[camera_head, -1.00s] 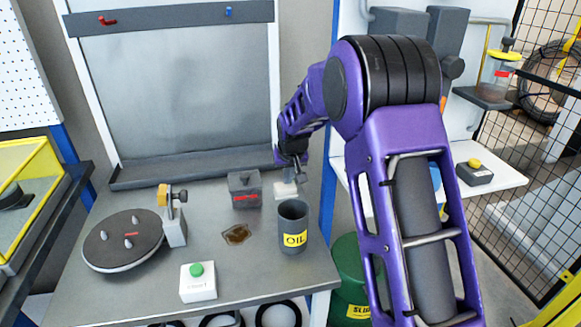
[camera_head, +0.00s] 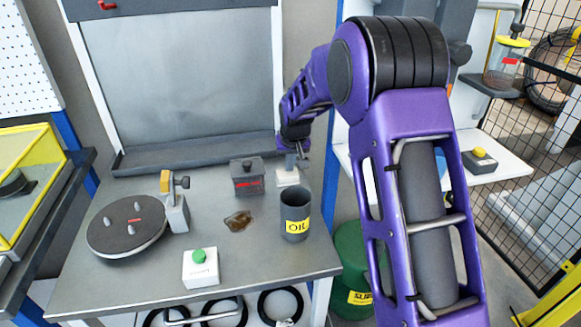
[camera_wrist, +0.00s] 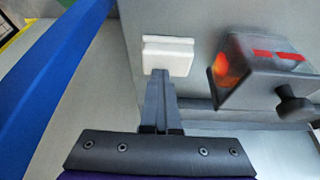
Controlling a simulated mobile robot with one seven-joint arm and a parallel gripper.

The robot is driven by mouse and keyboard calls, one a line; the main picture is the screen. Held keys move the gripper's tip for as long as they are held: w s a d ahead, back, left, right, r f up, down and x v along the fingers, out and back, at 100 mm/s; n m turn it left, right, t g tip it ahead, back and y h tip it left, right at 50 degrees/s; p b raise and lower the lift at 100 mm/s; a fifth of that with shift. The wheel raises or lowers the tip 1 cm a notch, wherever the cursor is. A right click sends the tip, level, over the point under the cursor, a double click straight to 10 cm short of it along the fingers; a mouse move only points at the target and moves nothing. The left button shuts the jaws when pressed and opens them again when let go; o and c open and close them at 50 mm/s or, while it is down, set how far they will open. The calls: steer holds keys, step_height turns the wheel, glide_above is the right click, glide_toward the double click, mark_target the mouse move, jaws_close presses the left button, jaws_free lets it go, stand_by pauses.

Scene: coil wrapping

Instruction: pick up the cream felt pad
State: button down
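The cream felt pad (camera_wrist: 168,58) is a small pale block with a ridge or groove across it, in the upper middle of the wrist view. In the head view the pad (camera_head: 288,178) sits on the grey bench at its back right, partly behind my gripper (camera_head: 292,160). In the wrist view my gripper's dark fingers (camera_wrist: 162,76) lie close together and their tips overlap the pad's near edge. I cannot tell whether the fingers touch the pad or have it between them.
A dark box with a red label (camera_head: 247,177) stands just left of the pad. The grey OIL cup (camera_head: 295,215) is in front of it.

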mark_target(290, 173)
step_height(290, 173, up, 8)
steer(key=p, duration=0.1)
steer(key=shift+s+r, duration=0.15)
steer(key=shift+r, duration=0.05)
steer(key=c, duration=1.6)
jaws_free()
steer(key=shift+c, duration=1.6)
jaws_free()
